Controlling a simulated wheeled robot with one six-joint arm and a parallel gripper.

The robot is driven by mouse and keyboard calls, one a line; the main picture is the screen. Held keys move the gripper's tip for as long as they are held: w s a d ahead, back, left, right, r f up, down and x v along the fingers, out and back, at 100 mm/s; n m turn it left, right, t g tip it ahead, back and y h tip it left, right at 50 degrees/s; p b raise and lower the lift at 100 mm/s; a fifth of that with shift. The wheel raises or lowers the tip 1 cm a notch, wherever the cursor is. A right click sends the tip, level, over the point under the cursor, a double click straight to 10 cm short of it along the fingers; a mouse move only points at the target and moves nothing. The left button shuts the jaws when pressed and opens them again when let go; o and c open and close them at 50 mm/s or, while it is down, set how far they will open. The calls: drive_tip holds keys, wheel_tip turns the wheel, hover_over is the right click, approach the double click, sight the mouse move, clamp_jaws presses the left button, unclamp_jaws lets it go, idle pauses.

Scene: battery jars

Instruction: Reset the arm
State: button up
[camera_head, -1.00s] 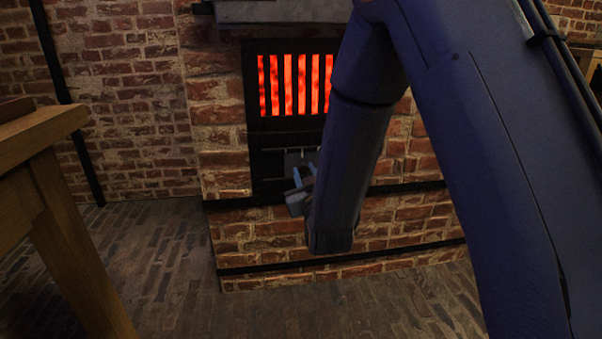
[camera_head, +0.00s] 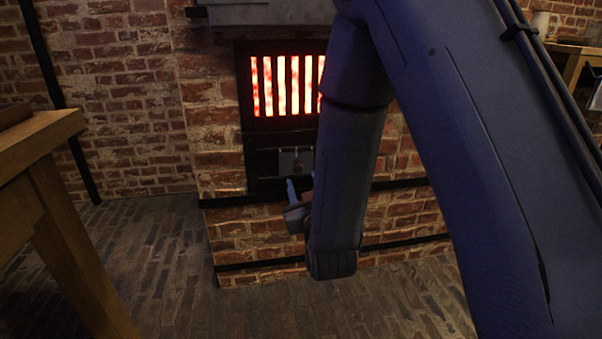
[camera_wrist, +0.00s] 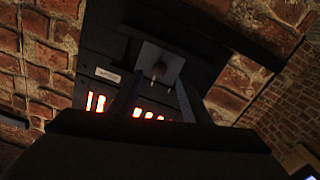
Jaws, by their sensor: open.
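My arm hangs down across the right half of the head view, in front of the brick furnace. My gripper (camera_head: 297,205) is partly hidden behind my forearm, with one finger showing at its left side. In the wrist view my gripper (camera_wrist: 155,95) shows two dark fingers spread apart with nothing between them. Beyond the fingers is a grey plate with a round knob (camera_wrist: 159,68) on the dark furnace front. The gripper appears apart from it.
The brick furnace (camera_head: 225,130) has a glowing barred grate (camera_head: 285,86). A wooden table (camera_head: 40,145) stands at the left edge. Another wooden surface (camera_head: 575,62) is at the far right. The brick floor (camera_head: 165,250) between table and furnace is clear.

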drive_tip(key=shift+s+d, duration=0.2)
drive_tip(key=shift+s, duration=0.5)
drive_tip(key=s+a+r+g+p, duration=0.1)
drive_tip(key=s+a+g, duration=0.35)
drive_tip(key=s, duration=0.25)
drive_tip(key=s+a+r+g+p, duration=0.1)
drive_tip(key=s+a+g+p, duration=0.15)
drive_tip(key=s+g, duration=0.45)
drive_tip(key=s+d+r+n+g+h, duration=0.1)
drive_tip(key=s+d+r+g, duration=0.2)
drive_tip(key=s, duration=0.8)
drive_tip(key=s+d+r+g, duration=0.2)
drive_tip(key=s+r+g, duration=0.1)
drive_tip(key=s, duration=0.9)
drive_tip(key=d+r+m+h+p, duration=0.1)
drive_tip(key=d+r+m+p, duration=0.2)
drive_tip(key=d+r+p, duration=0.7)
drive_tip(key=d+r+m+h+p, duration=0.1)
drive_tip(key=d+r+m+p, duration=0.2)
drive_tip(key=d+r+p, duration=0.8)
wheel_tip(320, 180, up, 8)
drive_tip(key=p, duration=1.8)
drive_tip(key=shift+s+d, duration=0.15)
drive_tip(key=shift+s, duration=0.15)
